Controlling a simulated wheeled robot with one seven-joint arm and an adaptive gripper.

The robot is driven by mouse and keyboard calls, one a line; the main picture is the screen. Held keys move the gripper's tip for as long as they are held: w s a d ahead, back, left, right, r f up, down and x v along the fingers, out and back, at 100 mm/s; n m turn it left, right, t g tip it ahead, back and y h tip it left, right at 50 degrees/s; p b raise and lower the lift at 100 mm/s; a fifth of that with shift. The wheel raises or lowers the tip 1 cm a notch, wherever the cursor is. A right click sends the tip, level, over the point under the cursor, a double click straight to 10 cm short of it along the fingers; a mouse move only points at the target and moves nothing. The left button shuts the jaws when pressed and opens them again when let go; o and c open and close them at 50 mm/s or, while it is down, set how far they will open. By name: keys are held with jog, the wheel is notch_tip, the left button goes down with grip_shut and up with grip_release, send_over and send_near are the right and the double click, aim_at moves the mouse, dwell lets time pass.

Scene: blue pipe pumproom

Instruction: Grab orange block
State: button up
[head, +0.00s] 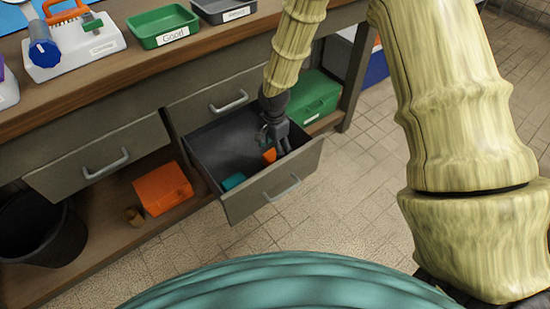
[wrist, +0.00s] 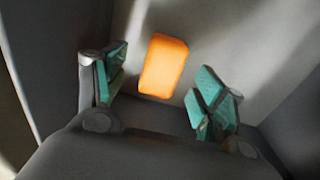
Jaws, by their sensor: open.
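The orange block (head: 269,155) lies in the open drawer (head: 215,146), toward its right side. In the wrist view the orange block (wrist: 164,66) is a rounded rectangle on the grey drawer floor, slightly tilted. My gripper (head: 272,140) reaches down into the drawer just above the block. In the wrist view my gripper (wrist: 165,100) is open, with teal finger pads on either side of the block's line. The block shows beyond and between the fingers, and no contact with the pads is visible.
A teal block (head: 233,181) lies near the drawer's front. Drawer walls surround my gripper. An orange box (head: 162,188) and a green case (head: 315,95) are on the lower shelf. Green and grey trays (head: 162,24) stand on the bench.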

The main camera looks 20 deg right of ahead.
aim_at(275, 153)
jog(key=shift+w+d+f+b, duration=0.1)
jog(key=shift+w+f+b, duration=0.1)
jog(key=shift+f, duration=0.65)
jog(key=shift+w+d+f+b, duration=0.1)
jog(key=shift+f+b, duration=0.15)
jog(key=shift+f, duration=0.6)
jog(key=shift+w+d+f+b, duration=0.1)
jog(key=shift+f+b, duration=0.1)
jog(key=shift+f, duration=0.65)
jog(key=c, duration=1.2)
